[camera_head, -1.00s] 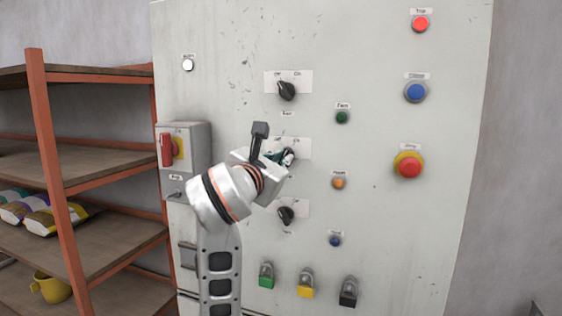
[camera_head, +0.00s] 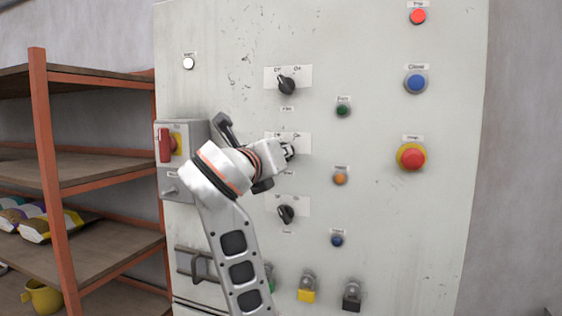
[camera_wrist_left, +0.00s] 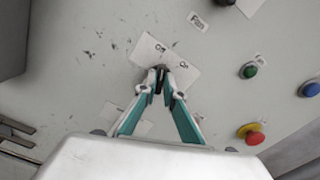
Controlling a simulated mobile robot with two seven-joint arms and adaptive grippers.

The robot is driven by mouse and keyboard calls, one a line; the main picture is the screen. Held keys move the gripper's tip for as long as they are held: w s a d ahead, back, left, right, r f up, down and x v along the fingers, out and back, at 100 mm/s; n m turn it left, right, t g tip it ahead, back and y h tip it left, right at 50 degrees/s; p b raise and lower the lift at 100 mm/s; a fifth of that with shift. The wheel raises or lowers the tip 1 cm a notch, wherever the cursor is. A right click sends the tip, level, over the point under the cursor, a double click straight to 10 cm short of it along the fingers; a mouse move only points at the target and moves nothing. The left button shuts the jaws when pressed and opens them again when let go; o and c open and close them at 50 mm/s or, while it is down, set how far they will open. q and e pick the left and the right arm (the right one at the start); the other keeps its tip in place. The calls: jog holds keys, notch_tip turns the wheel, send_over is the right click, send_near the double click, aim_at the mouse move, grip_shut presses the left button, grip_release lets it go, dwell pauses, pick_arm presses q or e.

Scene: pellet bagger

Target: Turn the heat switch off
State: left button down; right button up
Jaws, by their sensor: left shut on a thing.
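Three dark rotary switches with white Off/On plates stand in a column on the grey panel. The top switch (camera_head: 287,86) and the bottom switch (camera_head: 286,214) are uncovered. My left gripper (camera_head: 287,152) is at the middle switch and covers most of its plate (camera_head: 303,141). In the left wrist view, the gripper (camera_wrist_left: 161,80) has its teal-lined fingertips closed around the dark knob, just below the Off and On marks of the plate (camera_wrist_left: 150,48). The middle switch's name label is hidden, so I cannot read whether it says heat. My right gripper is not in view.
A red-handled switch box (camera_head: 182,147) juts out left of my arm. A red emergency stop (camera_head: 411,157), a blue button (camera_head: 415,83) and small round buttons are to the right. Yellow (camera_head: 306,295) and black (camera_head: 352,302) padlocks hang below. An orange-framed shelf (camera_head: 47,150) stands at left.

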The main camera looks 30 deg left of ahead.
pick_arm(q)
jog(key=shift+n+b, duration=0.35)
jog(key=shift+n, duration=0.45)
jog(key=c, duration=2.1)
grip_release()
jog(key=shift+c, duration=0.2)
jog(key=shift+s, duration=0.1)
jog(key=v, duration=0.7)
jog(key=shift+s, duration=0.15)
